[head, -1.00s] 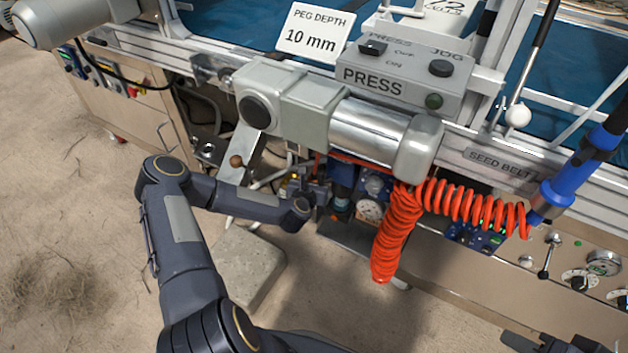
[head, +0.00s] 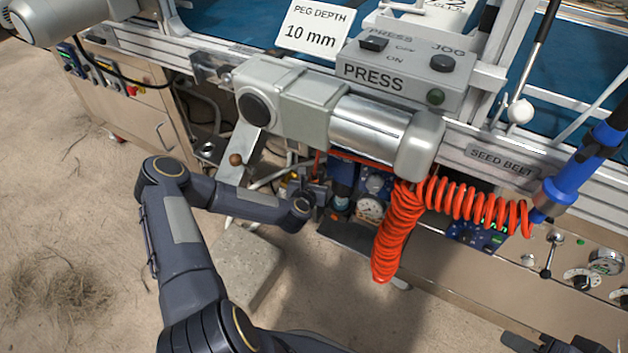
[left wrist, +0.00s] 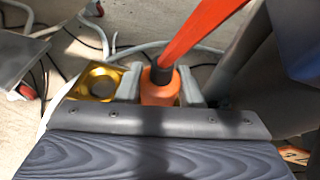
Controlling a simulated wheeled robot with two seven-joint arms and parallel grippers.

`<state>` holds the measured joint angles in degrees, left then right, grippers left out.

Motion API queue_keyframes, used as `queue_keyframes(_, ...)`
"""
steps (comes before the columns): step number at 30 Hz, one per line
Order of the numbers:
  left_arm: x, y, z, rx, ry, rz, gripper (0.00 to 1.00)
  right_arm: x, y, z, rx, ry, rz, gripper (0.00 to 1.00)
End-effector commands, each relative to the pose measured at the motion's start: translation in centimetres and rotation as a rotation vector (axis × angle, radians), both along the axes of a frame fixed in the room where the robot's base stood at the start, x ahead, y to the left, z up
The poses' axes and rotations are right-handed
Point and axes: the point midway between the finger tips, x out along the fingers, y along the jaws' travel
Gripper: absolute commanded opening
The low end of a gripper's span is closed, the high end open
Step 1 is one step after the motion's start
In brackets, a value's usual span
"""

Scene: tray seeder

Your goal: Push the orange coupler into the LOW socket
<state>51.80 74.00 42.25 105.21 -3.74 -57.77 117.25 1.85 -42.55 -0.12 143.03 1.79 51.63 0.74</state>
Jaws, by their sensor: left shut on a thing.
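My left gripper (head: 318,192) reaches in under the press, its fingers small and partly hidden in the head view. In the left wrist view my left gripper (left wrist: 160,88) is shut on the orange coupler (left wrist: 159,92), one grey finger on each side. An orange hose with a dark collar runs up from the coupler. A brass socket (left wrist: 101,82) with a round opening lies just left of the fingers. No socket label is readable, and I cannot tell whether the coupler is seated. Only dark parts of my right arm show at bottom right.
The orange coiled hose (head: 396,235) hangs right of my left gripper. The press cylinder (head: 370,130) overhangs the work area. A gauge (head: 370,210) sits beside the gripper. A concrete block (head: 245,270) lies on the floor below. Pale hoses (left wrist: 140,47) run behind the socket.

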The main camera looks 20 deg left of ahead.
Motion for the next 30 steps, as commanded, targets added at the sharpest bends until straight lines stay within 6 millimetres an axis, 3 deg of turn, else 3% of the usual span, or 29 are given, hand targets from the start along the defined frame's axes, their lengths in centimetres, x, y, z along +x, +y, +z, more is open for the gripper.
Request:
queue_keyframes(2,0.0,0.0,-0.2,0.0,0.0,0.0,0.08,0.0,0.0,-0.2,0.0,0.0,0.0,0.36)
queue_keyframes(3,0.0,0.0,-0.1,0.0,0.0,0.0,0.38,0.0,0.0,-0.1,0.0,0.0,0.0,0.36)
queue_keyframes(8,0.0,0.0,-0.1,0.0,0.0,0.0,0.59,0.0,0.0,-0.1,0.0,0.0,0.0,0.36)
queue_keyframes(19,-0.7,-0.1,0.2,-0.002,0.003,-0.001,0.59,0.0,0.0,0.2,0.0,0.0,0.0,0.36)
queue_keyframes(30,-6.0,-1.1,2.5,-0.001,0.002,-0.002,0.59,0.0,0.0,2.0,0.0,0.0,0.0,0.36)
